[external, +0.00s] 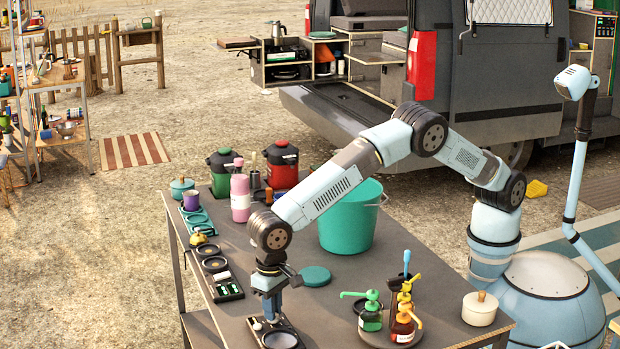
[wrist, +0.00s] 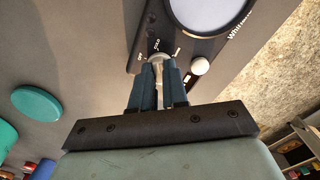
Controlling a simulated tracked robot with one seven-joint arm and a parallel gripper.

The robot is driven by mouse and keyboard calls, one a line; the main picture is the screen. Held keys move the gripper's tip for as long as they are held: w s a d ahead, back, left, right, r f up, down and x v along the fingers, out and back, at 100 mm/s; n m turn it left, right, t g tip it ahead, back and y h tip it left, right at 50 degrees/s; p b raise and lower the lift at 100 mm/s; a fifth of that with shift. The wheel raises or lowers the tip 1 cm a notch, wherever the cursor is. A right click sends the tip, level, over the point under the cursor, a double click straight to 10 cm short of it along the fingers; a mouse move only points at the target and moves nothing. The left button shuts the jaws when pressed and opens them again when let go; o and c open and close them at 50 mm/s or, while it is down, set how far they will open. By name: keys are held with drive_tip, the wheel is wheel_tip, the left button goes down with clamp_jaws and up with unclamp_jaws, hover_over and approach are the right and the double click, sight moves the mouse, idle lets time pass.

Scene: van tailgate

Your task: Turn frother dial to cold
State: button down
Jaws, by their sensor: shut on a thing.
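The frother is a dark panel with a pale round plate (wrist: 208,12) at the top of the wrist view. In the external view its black base (external: 281,339) sits at the table's near edge. My gripper (external: 270,312) points straight down over it. In the wrist view my gripper (wrist: 160,72) is shut on the small pale dial (wrist: 157,58), mostly hidden between the fingertips. Small white markings surround the dial, but its pointer setting cannot be read. A separate white round knob (wrist: 199,66) is just right of the fingers.
Black trays with round pans (external: 214,264) line the table's left edge. A teal lid (external: 315,276) and teal bucket (external: 349,222) stand behind my gripper. Pump bottles (external: 404,322) and a cream pot (external: 480,309) are to the right. The tabletop between is clear.

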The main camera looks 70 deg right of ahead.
drive_tip(key=shift+m, duration=0.3)
drive_tip(key=c, duration=1.1)
unclamp_jaws()
drive_tip(key=shift+c, duration=0.2)
wheel_tip(320, 180, up, 14)
drive_tip(key=shift+f, duration=0.15)
drive_tip(key=shift+w, duration=0.1)
